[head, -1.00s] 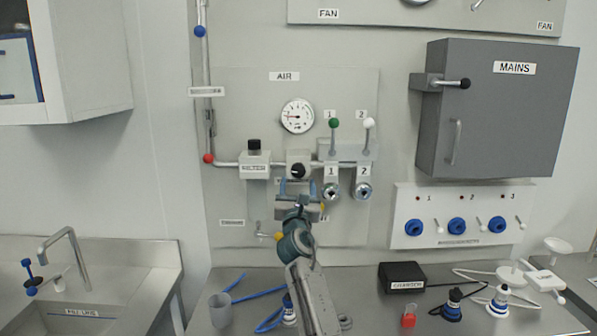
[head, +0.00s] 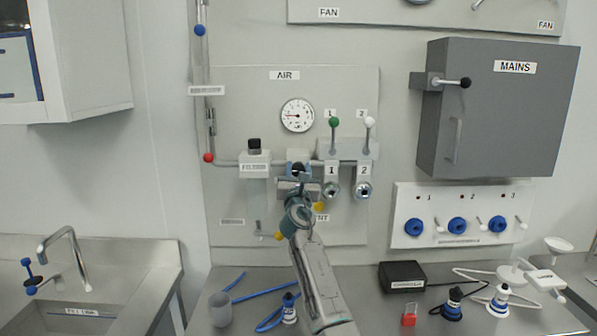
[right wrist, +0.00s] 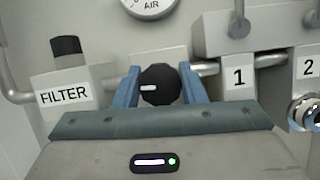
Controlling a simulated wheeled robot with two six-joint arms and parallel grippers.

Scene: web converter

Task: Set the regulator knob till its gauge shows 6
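The regulator knob (head: 297,168) is black and sits under the AIR gauge (head: 297,115). The gauge is round and white; its needle points roughly left, and its numbers are too small to read. In the right wrist view the knob (right wrist: 160,86) shows a white mark pointing left. My right gripper (head: 298,177) is at the knob, from below and in front. In the right wrist view its two blue fingers (right wrist: 160,90) stand either side of the knob, apart; I cannot tell whether they touch it. Only the gauge's lower edge (right wrist: 150,8) shows there. My left gripper is not in view.
The FILTER block (head: 255,165) is left of the knob. Valves 1 (head: 334,124) and 2 (head: 369,124), with levers, are close on the right. The bench below holds a grey cup (head: 220,310), blue hose and a charger box (head: 402,276).

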